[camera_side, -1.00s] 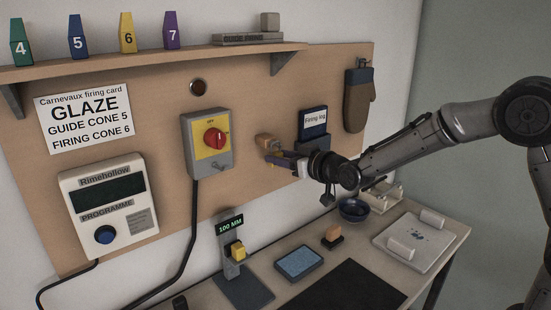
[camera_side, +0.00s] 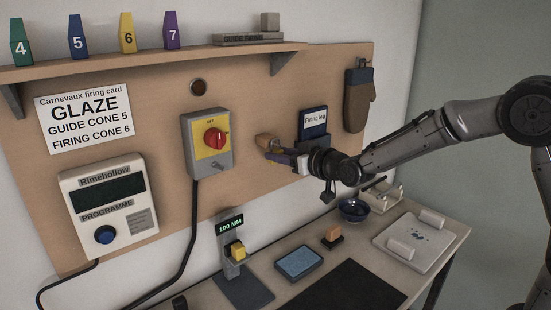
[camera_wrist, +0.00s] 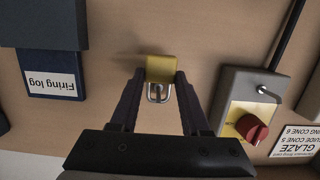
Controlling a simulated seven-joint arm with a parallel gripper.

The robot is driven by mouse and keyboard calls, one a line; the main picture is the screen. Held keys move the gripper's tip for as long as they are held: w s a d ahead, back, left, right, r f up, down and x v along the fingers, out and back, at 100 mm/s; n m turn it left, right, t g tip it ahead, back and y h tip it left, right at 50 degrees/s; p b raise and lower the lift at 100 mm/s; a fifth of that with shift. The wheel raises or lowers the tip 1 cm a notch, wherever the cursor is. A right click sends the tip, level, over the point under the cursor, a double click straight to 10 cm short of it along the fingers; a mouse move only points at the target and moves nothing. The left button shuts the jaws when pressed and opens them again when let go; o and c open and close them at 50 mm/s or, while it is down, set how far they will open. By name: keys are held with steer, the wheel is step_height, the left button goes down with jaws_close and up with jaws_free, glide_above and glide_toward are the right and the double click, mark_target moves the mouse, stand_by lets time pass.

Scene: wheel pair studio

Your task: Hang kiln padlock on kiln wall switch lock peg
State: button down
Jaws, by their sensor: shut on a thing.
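The kiln wall switch (camera_side: 208,145) is a grey box with a yellow plate and red knob on the board. Its small metal lock peg (camera_side: 217,165) sticks out below the knob and is bare; it also shows in the wrist view (camera_wrist: 264,90). My gripper (camera_side: 272,152) is to the right of the switch, apart from it. In the wrist view my gripper (camera_wrist: 160,78) is shut on the brass-yellow padlock (camera_wrist: 161,67). The padlock's metal shackle (camera_wrist: 158,94) points back toward my palm. In the side view the padlock (camera_side: 265,140) is small and partly hidden by the fingers.
The Firing log holder (camera_side: 313,123) is on the board right behind my wrist, and a brown mitt (camera_side: 358,100) hangs further right. A black cable (camera_side: 193,215) runs down from the switch. A gauge stand (camera_side: 237,270) and blue pad (camera_side: 299,262) are on the bench below.

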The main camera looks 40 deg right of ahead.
steer(key=shift+r, duration=0.3)
steer(key=shift+s, duration=0.5)
steer(key=shift+s, duration=0.35)
steer(key=shift+s, duration=0.75)
steer(key=shift+s, duration=0.95)
